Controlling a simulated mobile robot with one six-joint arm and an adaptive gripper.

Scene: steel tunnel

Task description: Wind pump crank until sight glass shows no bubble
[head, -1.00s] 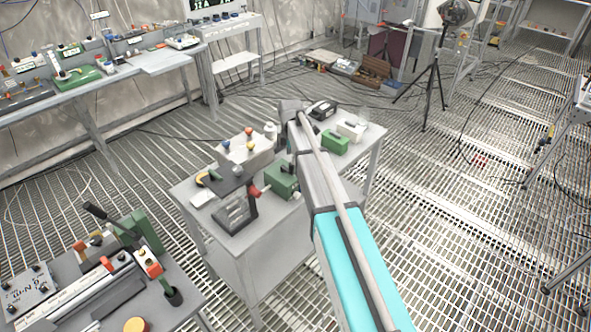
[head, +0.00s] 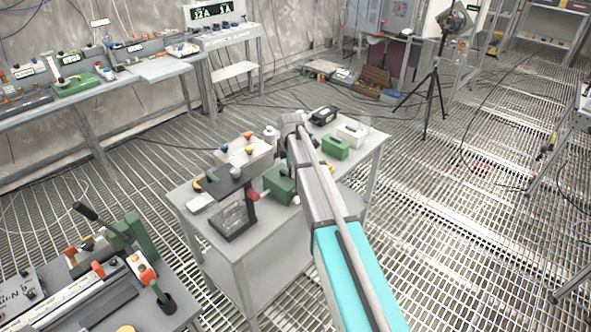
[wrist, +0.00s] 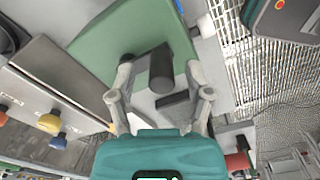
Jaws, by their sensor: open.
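The green pump box (head: 280,185) stands on the grey bench in the head view, partly hidden by my arm. In the wrist view, a green body (wrist: 105,45) fills the upper middle, with a dark cylindrical knob (wrist: 161,72) standing out of it. My gripper (wrist: 158,75) is open, one finger on each side of this knob, with gaps visible. I cannot tell how deep the fingertips reach. In the head view, my gripper is mostly hidden behind my arm. I cannot make out a sight glass or a bubble.
A pale box with coloured knobs (head: 246,155) stands left of the pump, with a dark-framed stand (head: 234,220) in front. A second green box (head: 335,148) and a black device (head: 324,114) lie to the right. Another bench (head: 110,300) is at the lower left.

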